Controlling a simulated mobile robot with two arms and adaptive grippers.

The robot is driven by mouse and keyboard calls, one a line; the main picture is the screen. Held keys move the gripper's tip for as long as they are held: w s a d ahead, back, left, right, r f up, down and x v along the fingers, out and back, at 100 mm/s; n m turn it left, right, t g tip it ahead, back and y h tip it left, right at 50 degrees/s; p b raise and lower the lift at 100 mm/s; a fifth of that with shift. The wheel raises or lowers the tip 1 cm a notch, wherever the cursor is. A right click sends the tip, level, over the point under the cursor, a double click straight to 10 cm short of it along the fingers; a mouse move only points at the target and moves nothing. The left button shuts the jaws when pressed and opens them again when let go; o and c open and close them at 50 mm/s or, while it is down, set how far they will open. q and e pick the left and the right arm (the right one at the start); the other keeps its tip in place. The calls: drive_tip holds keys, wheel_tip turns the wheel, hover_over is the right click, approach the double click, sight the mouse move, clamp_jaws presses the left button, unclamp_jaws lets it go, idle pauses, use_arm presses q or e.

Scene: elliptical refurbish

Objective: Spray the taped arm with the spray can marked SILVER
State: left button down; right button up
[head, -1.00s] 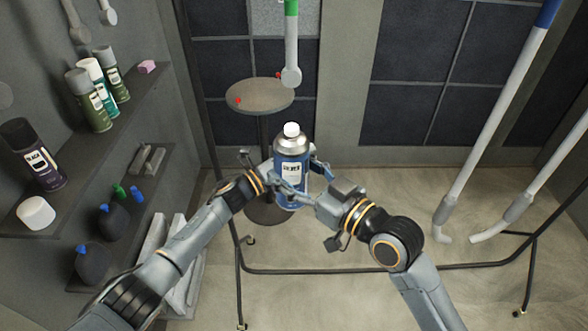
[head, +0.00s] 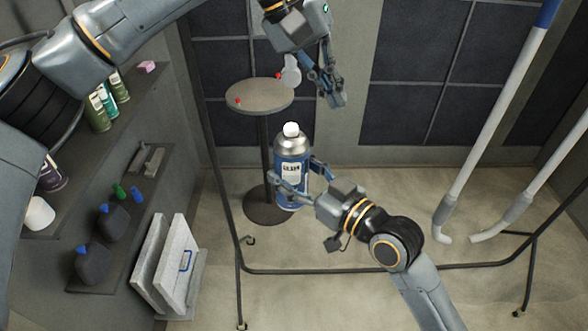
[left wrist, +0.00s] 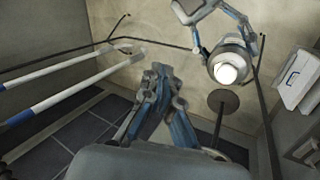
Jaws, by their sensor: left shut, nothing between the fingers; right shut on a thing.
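The spray can (head: 292,170) is blue with a silver shoulder and a white top. Its label text is small and looks like SILVER. My right gripper (head: 300,178) is shut around the can and holds it upright in front of the round stand. In the left wrist view the can (left wrist: 228,70) is seen from above. My left gripper (head: 332,97) is shut and empty, above and right of the can, apart from it. A pale hanging arm (head: 291,72) shows only its lower end; my left arm hides the rest. Two pale arms (head: 480,110) (head: 535,180) hang at the right; one has a blue upper part.
A round stand (head: 262,97) with small red dots is behind the can. Left wall shelves hold spray cans (head: 97,112), a white cap (head: 38,213) and dark bottles (head: 92,262). A thin black frame (head: 350,271) crosses the floor. White panels (head: 165,262) lean at lower left.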

sight(292, 125)
use_arm(q)
drive_tip(key=a+r+m+t+y, duration=0.3)
drive_tip(key=a+r+y, duration=0.1)
drive_tip(key=a, duration=0.2)
drive_tip(key=shift+a+f, duration=0.1)
drive_tip(key=shift+f, duration=3)
drive_tip(key=shift+f, duration=0.15)
drive_tip(key=shift+f, duration=1.1)
drive_tip(key=shift+r, duration=2.6)
